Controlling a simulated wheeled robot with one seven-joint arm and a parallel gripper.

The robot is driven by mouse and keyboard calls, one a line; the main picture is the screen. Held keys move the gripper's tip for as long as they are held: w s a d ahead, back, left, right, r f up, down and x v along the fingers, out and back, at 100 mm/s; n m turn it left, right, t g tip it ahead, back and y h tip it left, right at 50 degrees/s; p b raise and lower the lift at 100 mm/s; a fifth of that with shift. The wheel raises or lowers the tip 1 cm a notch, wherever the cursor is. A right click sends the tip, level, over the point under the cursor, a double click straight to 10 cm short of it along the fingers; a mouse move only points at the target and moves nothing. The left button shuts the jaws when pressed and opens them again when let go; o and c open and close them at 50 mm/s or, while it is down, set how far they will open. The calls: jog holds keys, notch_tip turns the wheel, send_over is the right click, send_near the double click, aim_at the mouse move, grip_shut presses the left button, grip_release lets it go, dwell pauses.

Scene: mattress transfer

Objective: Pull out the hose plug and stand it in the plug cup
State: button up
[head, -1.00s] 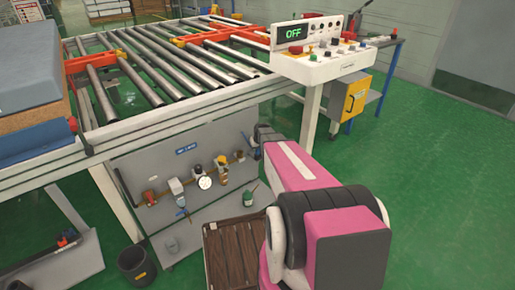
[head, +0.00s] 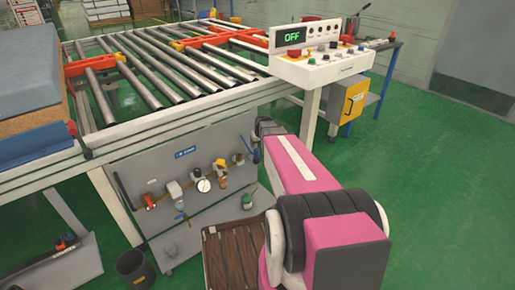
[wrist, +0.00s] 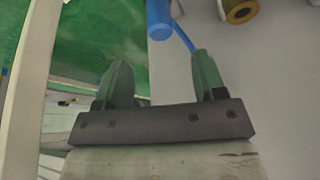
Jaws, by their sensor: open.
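My gripper (wrist: 163,82) is open and empty in the wrist view, its two green fingers spread apart. A blue cylinder (wrist: 159,18), which looks like the hose plug, is beyond the fingertips at the top of that view. A thin blue strip runs from beside it toward the right finger. It appears apart from both fingers. In the head view my pink arm hides most of the gripper, near the panel's right end. A small green container (head: 247,202), possibly the plug cup, stands low beside the panel; I cannot tell for sure.
The grey panel (head: 165,165) under the roller conveyor (head: 165,70) carries a red-handled valve, a gauge (head: 204,185) and brass fittings. A brown slatted surface (head: 228,255) lies below my arm. A black bucket (head: 134,267) stands on the floor. Green floor is clear at right.

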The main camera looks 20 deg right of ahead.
jog(key=shift+v, duration=0.9)
jog(key=shift+s, duration=0.1)
jog(key=s+a+r+g, duration=0.1)
jog(key=s+a, duration=0.2)
jog(key=s, duration=0.5)
jog(key=s+a+r+g, duration=0.1)
jog(key=s+a, duration=0.3)
jog(key=s, duration=0.4)
jog(key=s+a+r+g, duration=0.1)
jog(key=s+a+g, duration=0.1)
jog(key=s, duration=0.6)
jog(key=shift+a+r+m+g, duration=0.3)
jog(key=shift+a+r+m, duration=0.1)
jog(key=shift+a, duration=0.4)
